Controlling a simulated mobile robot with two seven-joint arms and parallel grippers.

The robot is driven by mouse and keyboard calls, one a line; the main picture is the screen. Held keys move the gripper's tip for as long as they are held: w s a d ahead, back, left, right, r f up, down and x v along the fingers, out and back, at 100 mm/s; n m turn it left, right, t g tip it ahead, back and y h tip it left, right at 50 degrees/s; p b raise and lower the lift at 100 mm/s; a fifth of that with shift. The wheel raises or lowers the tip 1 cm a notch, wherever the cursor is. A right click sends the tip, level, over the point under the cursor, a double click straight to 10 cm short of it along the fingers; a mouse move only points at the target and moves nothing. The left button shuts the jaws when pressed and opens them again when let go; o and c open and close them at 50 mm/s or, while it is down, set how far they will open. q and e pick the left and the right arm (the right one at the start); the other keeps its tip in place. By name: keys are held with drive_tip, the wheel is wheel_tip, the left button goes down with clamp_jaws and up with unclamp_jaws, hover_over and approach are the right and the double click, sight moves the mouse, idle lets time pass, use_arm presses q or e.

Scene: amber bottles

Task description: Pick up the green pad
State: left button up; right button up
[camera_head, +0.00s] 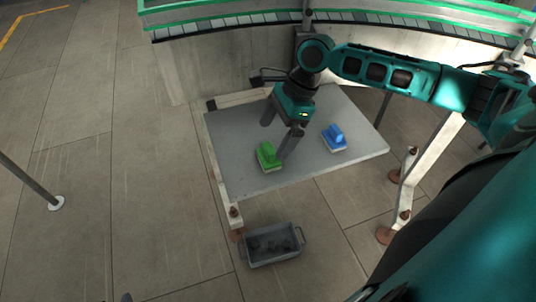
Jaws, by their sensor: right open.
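The green pad (267,155) is a small block with a raised green handle and a pale underside. It rests on the grey table (235,130), near the front left edge. My right gripper (278,138) is over the table, pointing down, with its two dark fingers apart and nothing between them. The right fingertip is close beside the green pad's upper right side. I cannot tell whether they touch. My left gripper is not in view.
A blue pad (334,138) of similar shape sits on the table to the right. A grey bin (271,244) stands on the floor in front of the table. A curved conveyor with green rails (230,22) runs behind. The tiled floor on the left is mostly clear.

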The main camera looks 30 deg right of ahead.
sight(270, 147)
drive_tip(key=x, duration=0.4)
drive_tip(key=b+x, duration=0.1)
drive_tip(key=x, duration=0.1)
drive_tip(key=shift+s+d+f, duration=0.1)
drive_tip(key=shift+d+f, duration=0.1)
drive_tip(key=shift+f, duration=0.1)
drive_tip(key=shift+c, duration=0.2)
drive_tip(key=c, duration=1.1)
drive_tip(key=shift+r, duration=0.1)
drive_tip(key=shift+r, duration=0.2)
wheel_tip(270, 147, up, 20)
drive_tip(key=p, duration=0.2)
drive_tip(key=shift+f+p, duration=0.2)
drive_tip(key=shift+p, duration=0.15)
